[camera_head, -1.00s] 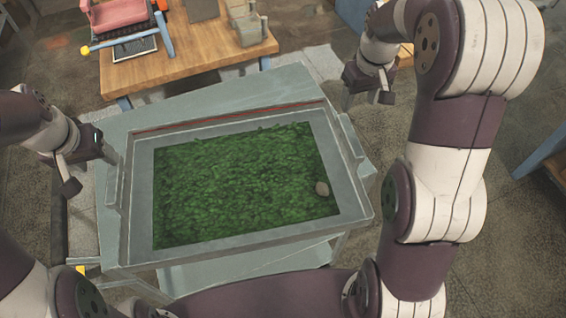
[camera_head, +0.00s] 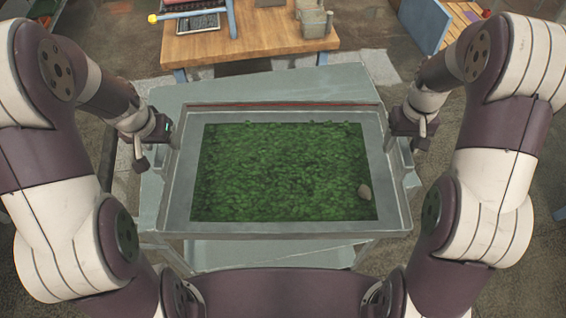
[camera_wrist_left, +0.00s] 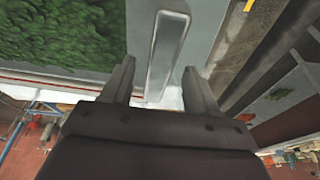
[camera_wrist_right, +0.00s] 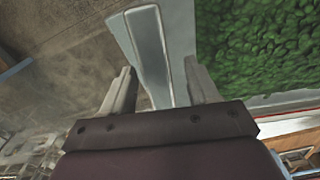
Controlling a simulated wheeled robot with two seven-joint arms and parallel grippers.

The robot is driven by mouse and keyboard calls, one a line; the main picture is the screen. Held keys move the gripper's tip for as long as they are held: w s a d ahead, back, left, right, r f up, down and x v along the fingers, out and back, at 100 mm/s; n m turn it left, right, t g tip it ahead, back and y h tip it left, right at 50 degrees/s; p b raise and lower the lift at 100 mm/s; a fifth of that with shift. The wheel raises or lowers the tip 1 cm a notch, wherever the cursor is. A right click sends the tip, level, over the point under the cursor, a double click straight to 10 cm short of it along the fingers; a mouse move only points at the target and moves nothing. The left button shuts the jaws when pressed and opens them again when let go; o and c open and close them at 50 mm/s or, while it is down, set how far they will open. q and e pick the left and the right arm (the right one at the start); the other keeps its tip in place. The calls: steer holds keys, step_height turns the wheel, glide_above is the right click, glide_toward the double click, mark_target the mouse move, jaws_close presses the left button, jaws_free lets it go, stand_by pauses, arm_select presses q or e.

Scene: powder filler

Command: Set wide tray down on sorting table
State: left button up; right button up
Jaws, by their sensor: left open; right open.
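The wrist views do not clearly show contact.
A wooden table (camera_head: 250,42) stands behind, with a grey holder (camera_head: 313,20) and other items on it. A blue-sided wooden crate (camera_head: 428,22) is at the back right. The grey table top is bare behind the tray.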

arm_select(q)
steer(key=x, duration=0.2)
steer(key=shift+w+d+f, duration=0.1)
steer(key=shift+d+f, duration=0.05)
steer(key=shift+f, duration=0.1)
arm_select(e)
step_height(320, 180, down, 3)
steer(key=shift+d+r, duration=0.15)
arm_select(q)
steer(key=shift+w+f, duration=0.15)
steer(key=shift+f, duration=0.45)
arm_select(e)
steer(key=shift+f, duration=0.55)
arm_select(q)
jaws_close()
arm_select(e)
jaws_close()
